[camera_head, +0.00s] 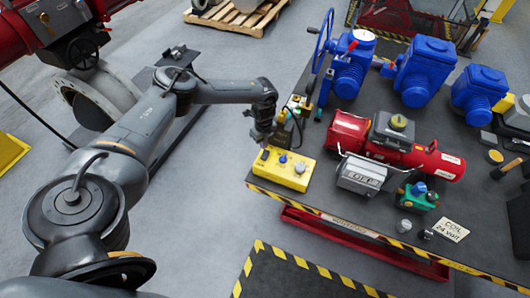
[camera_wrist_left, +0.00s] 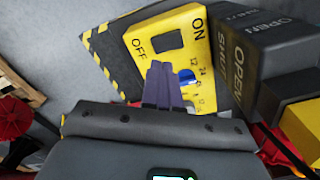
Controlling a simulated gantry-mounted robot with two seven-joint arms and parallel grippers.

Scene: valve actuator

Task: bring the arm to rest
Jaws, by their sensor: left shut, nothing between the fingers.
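My left arm comes in from the left, and my left gripper (camera_head: 264,137) hangs at the left edge of the workbench, beside the yellow control box (camera_head: 285,170). In the left wrist view the two fingers (camera_wrist_left: 162,68) are together and empty, in front of the box's yellow face (camera_wrist_left: 183,22), marked ON and OFF. A blue knob (camera_wrist_left: 187,76) shows just right of the fingers, partly hidden by them. I cannot tell whether the fingers touch the box. My right gripper is not in view.
A red actuator (camera_head: 420,158) and blue actuators (camera_head: 424,72) stand on the bench (camera_head: 330,205) further right. A dark block marked OPEN and SHUT (camera_wrist_left: 265,50) is close to the fingers' right. Open grey floor (camera_head: 205,215) lies left of the bench.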

